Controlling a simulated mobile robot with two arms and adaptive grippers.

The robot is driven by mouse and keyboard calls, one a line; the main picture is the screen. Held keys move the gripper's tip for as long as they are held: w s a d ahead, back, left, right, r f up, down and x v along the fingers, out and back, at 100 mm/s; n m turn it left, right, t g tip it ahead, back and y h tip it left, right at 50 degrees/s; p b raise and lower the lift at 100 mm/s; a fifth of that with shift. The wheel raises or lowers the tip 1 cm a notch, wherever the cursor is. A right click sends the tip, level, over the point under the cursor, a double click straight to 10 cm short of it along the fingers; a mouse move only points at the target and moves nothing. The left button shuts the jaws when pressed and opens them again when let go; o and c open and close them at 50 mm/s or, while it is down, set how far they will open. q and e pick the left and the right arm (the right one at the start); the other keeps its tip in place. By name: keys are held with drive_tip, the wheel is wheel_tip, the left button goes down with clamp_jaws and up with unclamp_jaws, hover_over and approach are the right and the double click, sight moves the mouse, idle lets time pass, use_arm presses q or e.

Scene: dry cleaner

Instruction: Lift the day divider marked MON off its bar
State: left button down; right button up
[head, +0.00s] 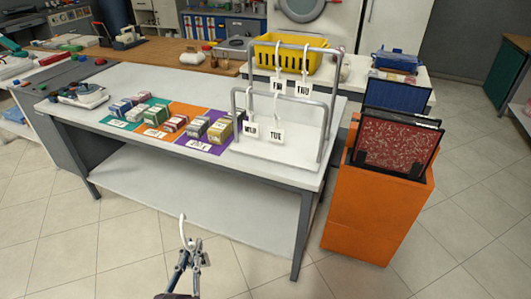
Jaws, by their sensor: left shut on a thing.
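My left gripper (191,245) is at the bottom of the head view, in front of the white table and above the tiled floor. It is shut on a thin white hooked piece (182,224), seen edge-on, whose curved end points up. It looks like a day divider, but no marking on it can be read. Dividers marked WED (250,130) and TUE (276,136) hang on the low front bar (240,92). THU (302,89) and another divider (277,87), perhaps FRI, hang on the taller bar (318,49). No divider marked MON is readable. My right gripper is out of view.
The bars stand at the right end of the white table (140,80). Small boxes (195,128) lie on coloured mats to their left. An orange cabinet (365,210) with upright panels stands at right. A yellow basket (270,60) is behind. Floor in front is clear.

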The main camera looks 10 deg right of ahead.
use_arm(q)
drive_tip(key=w+d+r+m+g+h+p, duration=0.25)
drive_tip(key=w+d+r+h, duration=0.2)
drive_tip(key=w+d, duration=0.65)
drive_tip(key=w+d+r+m+g+h+p, duration=0.25)
drive_tip(key=w+d+r+m+h, duration=0.2)
drive_tip(key=w+d, duration=0.6)
use_arm(e)
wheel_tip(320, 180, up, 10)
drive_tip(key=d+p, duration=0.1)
drive_tip(key=p, duration=0.4)
use_arm(q)
drive_tip(key=s+a+b, duration=0.2)
drive_tip(key=s+a, duration=0.3)
drive_tip(key=s, duration=0.5)
drive_tip(key=s+a+b, duration=0.2)
drive_tip(key=s+a, duration=0.4)
drive_tip(key=s, duration=0.5)
drive_tip(key=s+a+b, duration=0.2)
drive_tip(key=s+a, duration=0.4)
drive_tip(key=s, duration=0.4)
drive_tip(key=shift+s+a+n+y, duration=0.25)
drive_tip(key=shift+n+y, duration=0.15)
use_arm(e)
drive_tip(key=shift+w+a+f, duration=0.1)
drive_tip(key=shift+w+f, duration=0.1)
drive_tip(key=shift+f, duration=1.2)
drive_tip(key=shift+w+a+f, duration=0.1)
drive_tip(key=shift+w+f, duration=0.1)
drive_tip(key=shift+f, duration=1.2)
